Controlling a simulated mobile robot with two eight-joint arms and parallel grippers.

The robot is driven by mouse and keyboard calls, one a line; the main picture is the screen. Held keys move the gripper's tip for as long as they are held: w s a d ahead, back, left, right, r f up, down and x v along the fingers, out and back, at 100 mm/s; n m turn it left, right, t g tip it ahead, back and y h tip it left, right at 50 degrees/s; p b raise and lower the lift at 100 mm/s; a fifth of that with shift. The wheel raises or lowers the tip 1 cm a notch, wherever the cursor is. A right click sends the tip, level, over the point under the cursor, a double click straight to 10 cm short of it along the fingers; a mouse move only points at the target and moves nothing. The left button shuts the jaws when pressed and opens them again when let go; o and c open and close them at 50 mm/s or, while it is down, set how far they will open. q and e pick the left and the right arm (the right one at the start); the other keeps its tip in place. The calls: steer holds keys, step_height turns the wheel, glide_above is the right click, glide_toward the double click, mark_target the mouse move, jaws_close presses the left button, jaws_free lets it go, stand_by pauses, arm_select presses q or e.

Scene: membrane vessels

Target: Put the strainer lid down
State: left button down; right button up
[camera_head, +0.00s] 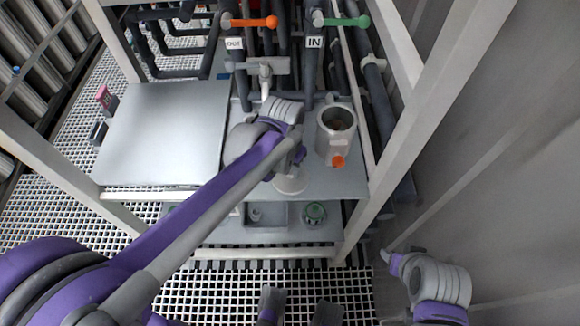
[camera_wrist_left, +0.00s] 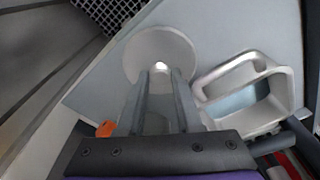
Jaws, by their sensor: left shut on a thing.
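My left gripper (camera_wrist_left: 160,85) is shut on the strainer lid (camera_wrist_left: 160,50), a pale round disc. In the head view the lid (camera_head: 290,183) shows as a pale disc below my left gripper (camera_head: 291,160), over the front of the grey deck. I cannot tell whether it touches the deck. The strainer body (camera_head: 337,143) stands open to the right of the gripper, a pale cylinder with an orange fitting (camera_head: 338,162) low at its front. Part of my right arm shows at the lower right; I cannot make out its jaws.
A flat light panel (camera_head: 165,130) covers the left of the deck. Pipes with an orange valve handle (camera_head: 250,22) and a green one (camera_head: 345,21) rise behind. A frame post (camera_head: 425,125) stands right.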

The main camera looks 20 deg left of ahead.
mark_target(287, 181)
arm_select(q)
steer(key=c, duration=0.6)
jaws_free()
steer(key=shift+f, duration=0.1)
steer(key=shift+r, duration=0.35)
step_height(287, 181, up, 12)
steer(key=s+f+p, duration=0.1)
steer(key=p, duration=0.1)
steer(key=s+a+f+n+t, duration=0.1)
steer(key=s+a+f, duration=0.1)
steer(key=s+f, duration=0.1)
steer(key=s+a+f+n+t, duration=0.1)
steer(key=s+a+f, duration=0.1)
steer(key=s+f, duration=0.2)
steer(key=s+a+f+n+t, duration=0.1)
steer(key=s+a+f, duration=0.1)
steer(key=s, duration=0.5)
steer(key=shift+s+a+f+n+t, duration=0.1)
steer(key=shift+a+f+n+t, duration=0.05)
steer(key=shift+f, duration=0.3)
steer(key=shift+s+a+f+n+t, duration=0.1)
steer(key=shift+a+f+n+t, duration=0.05)
steer(key=shift+f, duration=0.3)
steer(key=shift+o, duration=0.3)
